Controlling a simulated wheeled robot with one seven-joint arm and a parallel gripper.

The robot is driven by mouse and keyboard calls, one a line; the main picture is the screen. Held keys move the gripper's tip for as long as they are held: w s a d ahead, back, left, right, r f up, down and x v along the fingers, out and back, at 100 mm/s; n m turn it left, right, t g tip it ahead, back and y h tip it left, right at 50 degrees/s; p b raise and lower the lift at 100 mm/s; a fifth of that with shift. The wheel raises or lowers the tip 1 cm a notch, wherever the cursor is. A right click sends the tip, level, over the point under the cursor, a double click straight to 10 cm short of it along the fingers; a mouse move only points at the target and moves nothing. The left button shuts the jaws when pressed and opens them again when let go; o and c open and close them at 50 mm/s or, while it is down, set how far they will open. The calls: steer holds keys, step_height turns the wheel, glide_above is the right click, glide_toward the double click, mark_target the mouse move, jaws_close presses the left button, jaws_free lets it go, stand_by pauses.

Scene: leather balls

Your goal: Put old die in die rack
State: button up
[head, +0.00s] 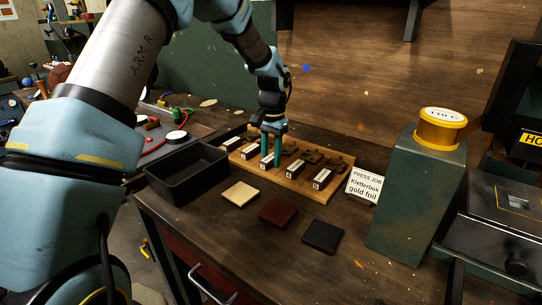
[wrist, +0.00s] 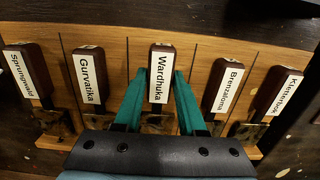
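The die rack (head: 345,168) is a light wooden board with dark dividing lines, in the middle of the bench; its board also shows in the wrist view (wrist: 112,52). A dark-handled die labelled Wardhuka (wrist: 161,80) lies in line with the middle slot. My gripper (wrist: 161,75) has its two teal fingers against both sides of this handle; in the head view it points down over the rack (head: 271,160). The Gurvatika die (wrist: 88,75) and Sprungwald die (wrist: 27,75) lie left, the Brenzalona die (wrist: 224,90) and Kletterbok die (wrist: 281,95) right.
A black open bin (head: 187,180) stands left of the rack. Cream (head: 240,193), dark red (head: 278,215) and black (head: 323,236) squares lie in front. A sign reading "PRESS JOB Kletterbok gold foil" (head: 366,185) and a green pedestal with a yellow roll (head: 442,128) stand right.

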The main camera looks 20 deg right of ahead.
steer(key=o, duration=0.5)
